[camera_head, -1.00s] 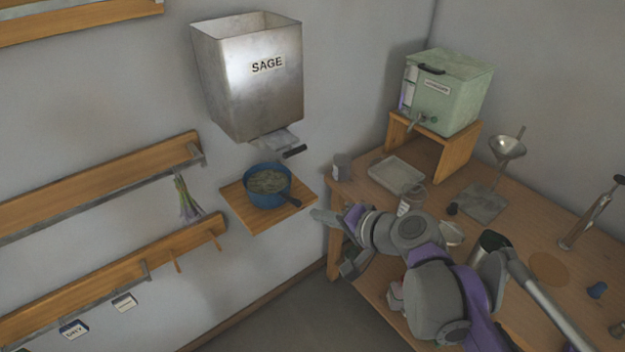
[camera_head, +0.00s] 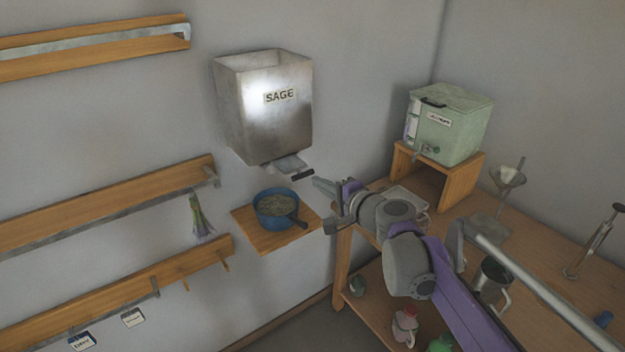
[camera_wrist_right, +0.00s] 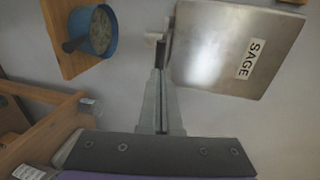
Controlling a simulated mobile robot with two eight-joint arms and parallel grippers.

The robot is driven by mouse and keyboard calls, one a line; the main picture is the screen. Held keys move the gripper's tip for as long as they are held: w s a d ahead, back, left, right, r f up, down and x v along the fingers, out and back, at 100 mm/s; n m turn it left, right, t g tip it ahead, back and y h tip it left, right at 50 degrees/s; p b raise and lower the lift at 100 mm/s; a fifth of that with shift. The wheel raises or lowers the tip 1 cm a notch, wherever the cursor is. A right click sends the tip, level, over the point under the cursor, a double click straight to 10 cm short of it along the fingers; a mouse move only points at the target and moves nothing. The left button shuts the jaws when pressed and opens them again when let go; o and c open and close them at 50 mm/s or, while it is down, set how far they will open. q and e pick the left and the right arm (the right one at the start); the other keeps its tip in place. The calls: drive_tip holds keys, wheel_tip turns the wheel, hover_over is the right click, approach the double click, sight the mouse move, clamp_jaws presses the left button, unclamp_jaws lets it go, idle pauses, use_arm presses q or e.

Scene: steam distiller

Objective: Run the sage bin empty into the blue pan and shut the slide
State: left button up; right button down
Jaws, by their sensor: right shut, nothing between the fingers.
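The sage bin (camera_head: 265,120) is a grey metal hopper with a SAGE label, fixed to the wall; its floor is hidden. Under it a slide plate (camera_head: 288,163) sticks out, with a dark handle (camera_head: 303,175). The blue pan (camera_head: 262,216) sits on a small wooden wall shelf (camera_head: 262,242) below and holds grey-green leaves. My right gripper (camera_head: 318,184) is shut and empty, its tips close to the handle. In the right wrist view the fingertips (camera_wrist_right: 158,70) point at the handle (camera_wrist_right: 160,50); contact is unclear. My left gripper is out of view.
To the right, a wooden bench (camera_head: 540,260) holds a green box (camera_head: 450,125) on a stand, a funnel (camera_head: 507,178) and a metal mug (camera_head: 492,283). Wooden rails (camera_head: 110,210) line the left wall, with a hanging herb bunch (camera_head: 200,215).

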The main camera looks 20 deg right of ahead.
sight(294, 165)
drive_tip(key=shift+x, duration=1.8)
drive_tip(key=w, duration=0.1)
drive_tip(key=w+a+p, duration=0.1)
drive_tip(key=w, duration=0.2)
drive_tip(key=shift+w+a+r, duration=0.15)
drive_tip(key=shift+w+a, duration=0.05)
drive_tip(key=shift+a, duration=0.1)
drive_tip(key=shift+w+a+p, duration=0.1)
drive_tip(key=shift+w+p, duration=0.2)
drive_tip(key=shift+w, duration=0.05)
drive_tip(key=shift+s, duration=0.15)
